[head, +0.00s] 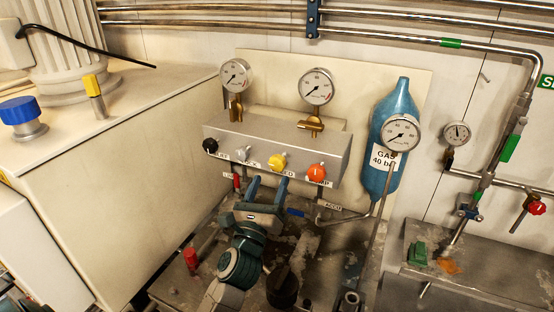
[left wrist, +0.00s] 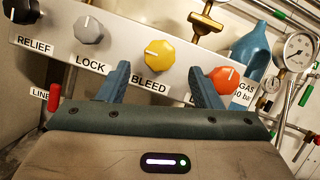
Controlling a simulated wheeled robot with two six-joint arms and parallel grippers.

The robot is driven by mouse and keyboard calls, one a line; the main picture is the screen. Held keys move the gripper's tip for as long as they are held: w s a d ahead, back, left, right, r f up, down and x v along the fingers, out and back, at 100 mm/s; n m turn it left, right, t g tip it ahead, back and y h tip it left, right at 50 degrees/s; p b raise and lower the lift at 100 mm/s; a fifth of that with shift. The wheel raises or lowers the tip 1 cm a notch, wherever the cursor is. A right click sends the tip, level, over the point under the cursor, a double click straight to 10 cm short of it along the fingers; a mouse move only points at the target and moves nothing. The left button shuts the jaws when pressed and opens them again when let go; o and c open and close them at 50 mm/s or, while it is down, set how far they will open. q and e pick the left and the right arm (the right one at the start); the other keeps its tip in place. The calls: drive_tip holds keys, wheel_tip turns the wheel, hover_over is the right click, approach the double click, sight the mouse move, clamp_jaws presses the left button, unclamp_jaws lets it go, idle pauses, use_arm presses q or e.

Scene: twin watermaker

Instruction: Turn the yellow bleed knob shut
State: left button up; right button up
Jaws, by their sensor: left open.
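The yellow bleed knob (head: 278,161) sits on the front of a grey manifold block (head: 262,143), between a grey knob (head: 243,155) and an orange knob (head: 316,172). In the left wrist view the yellow knob (left wrist: 160,56) is above the BLEED label, between and beyond the two blue fingers. My left gripper (head: 268,188) is open and empty, just below and in front of the yellow knob, apart from it. In the left wrist view its fingers (left wrist: 161,85) point up toward the block. My right gripper is not in view.
A black knob (head: 210,146) is at the block's left end. Gauges (head: 316,87) stand above the block. A blue gas bottle (head: 396,100) is to the right. A large cream cabinet (head: 120,170) bounds the left side. A red-handled lever (left wrist: 54,98) hangs below the block.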

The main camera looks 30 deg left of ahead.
sight(276, 167)
use_arm(q)
drive_tip(key=p+x, duration=0.1)
drive_tip(key=x, duration=0.5)
drive_tip(key=shift+w, duration=0.35)
drive_tip(key=shift+p, duration=0.3)
drive_tip(key=c, duration=1)
